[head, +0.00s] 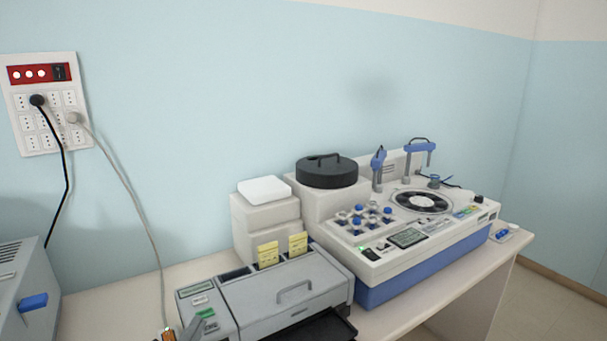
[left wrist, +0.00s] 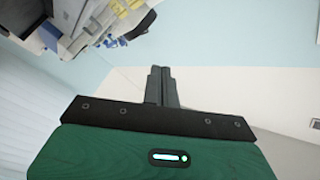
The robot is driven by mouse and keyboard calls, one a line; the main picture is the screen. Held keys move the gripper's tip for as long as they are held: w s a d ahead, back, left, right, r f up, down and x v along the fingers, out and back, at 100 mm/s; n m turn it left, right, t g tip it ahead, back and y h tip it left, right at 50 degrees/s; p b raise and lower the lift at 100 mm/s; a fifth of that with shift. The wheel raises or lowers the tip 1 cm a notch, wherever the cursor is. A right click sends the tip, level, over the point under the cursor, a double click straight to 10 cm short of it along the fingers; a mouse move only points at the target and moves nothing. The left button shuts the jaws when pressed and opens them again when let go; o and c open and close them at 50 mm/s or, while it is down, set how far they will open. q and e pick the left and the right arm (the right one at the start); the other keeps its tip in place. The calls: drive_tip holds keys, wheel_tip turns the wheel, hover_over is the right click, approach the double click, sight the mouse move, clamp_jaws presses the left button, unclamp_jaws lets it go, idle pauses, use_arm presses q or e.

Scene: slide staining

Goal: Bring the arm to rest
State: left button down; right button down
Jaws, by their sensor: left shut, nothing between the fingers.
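My right gripper is in neither view.
The grey slide machine (head: 275,299) stands on the bench (head: 455,303). To its right is a white and blue stainer (head: 400,278) with vials. A black-lidded device (head: 327,171) stands behind. Cables hang from the wall socket panel (head: 43,106) at left.

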use_arm(q)
drive_tip(key=s+a+f+n+g+y, duration=0.25)
drive_tip(key=s+f+n+g, duration=0.2)
drive_tip(key=f, duration=0.45)
drive_tip(key=s+a+f+n+g+y, duration=0.25)
drive_tip(key=s+f+g, duration=0.2)
drive_tip(key=f, duration=0.35)
drive_tip(key=s+d+f+n+g+h, duration=0.1)
drive_tip(key=s+f+n+g, duration=0.15)
drive_tip(key=s+f, duration=0.4)
drive_tip(key=s+d+f+n+g, duration=0.1)
drive_tip(key=s+f+g, duration=0.25)
drive_tip(key=s, duration=0.55)
wheel_tip(320, 180, down, 29)
drive_tip(key=g, duration=0.2)
drive_tip(key=s+a+f, duration=0.2)
drive_tip(key=s+f, duration=0.7)
drive_tip(key=f, duration=0.1)
drive_tip(key=s+a+f+m+g, duration=0.1)
drive_tip(key=s+f, duration=0.9)
drive_tip(key=shift+a+f, duration=0.35)
drive_tip(key=shift+a, duration=0.05)
